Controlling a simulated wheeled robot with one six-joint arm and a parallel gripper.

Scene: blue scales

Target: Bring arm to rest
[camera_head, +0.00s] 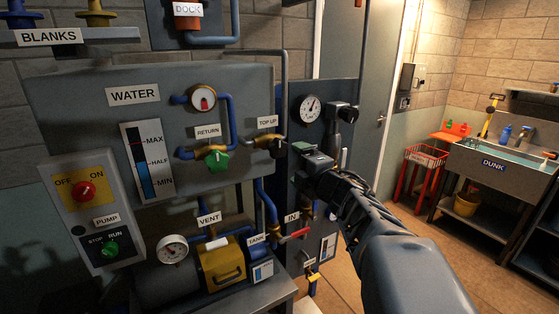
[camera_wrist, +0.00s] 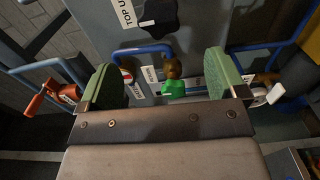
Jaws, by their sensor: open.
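My gripper (camera_head: 306,157) is in front of the dark panel (camera_head: 336,98), right of the TOP UP tap (camera_head: 268,142) in the head view. My arm reaches up to it from the lower right. In the wrist view the two green finger pads of my gripper (camera_wrist: 163,78) stand wide apart. Nothing is held between them. A small valve with a green part (camera_wrist: 173,85) shows beyond the gap, apart from the fingers. The TOP UP label (camera_wrist: 125,12) is at the top of that view. My gripper hides part of the dark panel in the head view.
The grey WATER panel (camera_head: 70,82) with pipes and valves is at the left. A red lever (camera_head: 296,234) sticks out below my gripper. A DUNK sink (camera_head: 480,188) and red stand (camera_head: 421,157) are at the right. Open floor (camera_head: 345,280) shows beneath my arm.

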